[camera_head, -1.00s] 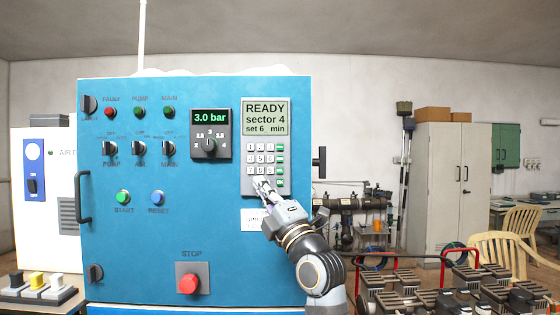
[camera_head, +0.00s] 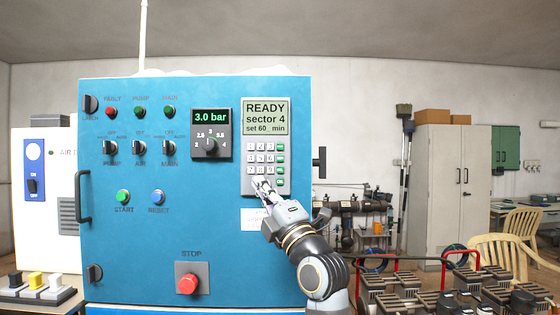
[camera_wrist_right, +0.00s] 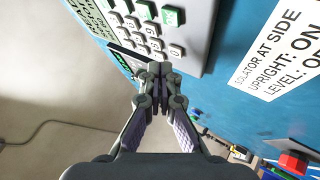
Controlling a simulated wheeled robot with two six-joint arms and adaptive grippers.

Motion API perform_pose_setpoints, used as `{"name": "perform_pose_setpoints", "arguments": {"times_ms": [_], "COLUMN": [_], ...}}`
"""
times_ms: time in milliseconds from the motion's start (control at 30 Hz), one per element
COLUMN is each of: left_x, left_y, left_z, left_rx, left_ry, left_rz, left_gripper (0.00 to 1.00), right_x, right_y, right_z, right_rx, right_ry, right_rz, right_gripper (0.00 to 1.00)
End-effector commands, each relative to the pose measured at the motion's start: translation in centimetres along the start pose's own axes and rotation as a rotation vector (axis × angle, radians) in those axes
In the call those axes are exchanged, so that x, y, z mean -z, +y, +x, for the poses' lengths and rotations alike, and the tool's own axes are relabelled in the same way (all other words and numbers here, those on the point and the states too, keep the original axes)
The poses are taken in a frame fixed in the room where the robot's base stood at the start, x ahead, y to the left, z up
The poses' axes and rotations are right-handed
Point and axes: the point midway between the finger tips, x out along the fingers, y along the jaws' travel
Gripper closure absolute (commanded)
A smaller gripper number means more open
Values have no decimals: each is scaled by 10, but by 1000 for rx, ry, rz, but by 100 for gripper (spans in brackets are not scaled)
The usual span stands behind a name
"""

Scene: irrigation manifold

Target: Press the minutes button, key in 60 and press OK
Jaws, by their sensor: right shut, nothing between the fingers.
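The keypad panel (camera_head: 265,146) is on the right part of the blue cabinet front. Its screen (camera_head: 265,117) reads READY, sector 4, set 60_ min. Below it are rows of pale number keys (camera_head: 261,159) and a column of green keys (camera_head: 280,159) at their right. My right gripper (camera_head: 259,181) is shut and empty, with its fingertips at the bottom of the number keys and hiding the lowest ones. In the right wrist view the shut fingertips (camera_wrist_right: 160,70) are close to the keys (camera_wrist_right: 157,43); I cannot tell whether they touch. My left gripper is not in view.
The cabinet also carries a pressure dial (camera_head: 211,145), a red stop button (camera_head: 188,283), a green start button (camera_head: 123,197) and a blue reset button (camera_head: 157,197). A black side handle (camera_head: 320,163) sticks out right of the keypad. A white label (camera_head: 254,220) is below it.

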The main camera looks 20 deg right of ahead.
Motion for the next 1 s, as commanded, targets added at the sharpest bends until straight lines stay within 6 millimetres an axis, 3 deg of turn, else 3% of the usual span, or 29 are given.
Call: {"name": "perform_pose_setpoints", "arguments": {"times_ms": [167,533,1000], "left_x": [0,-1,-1], "left_y": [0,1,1], "left_z": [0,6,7], "left_rx": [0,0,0], "left_ry": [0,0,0], "left_rz": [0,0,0], "left_gripper": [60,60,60], "right_x": [-2,-37,-40], "right_y": [0,8,9], "right_z": [-1,-20,-21], "right_rx": [0,0,-1], "right_ry": [-1,-1,0], "right_rz": [-2,-5,0], "right_gripper": [100,100,100]}}
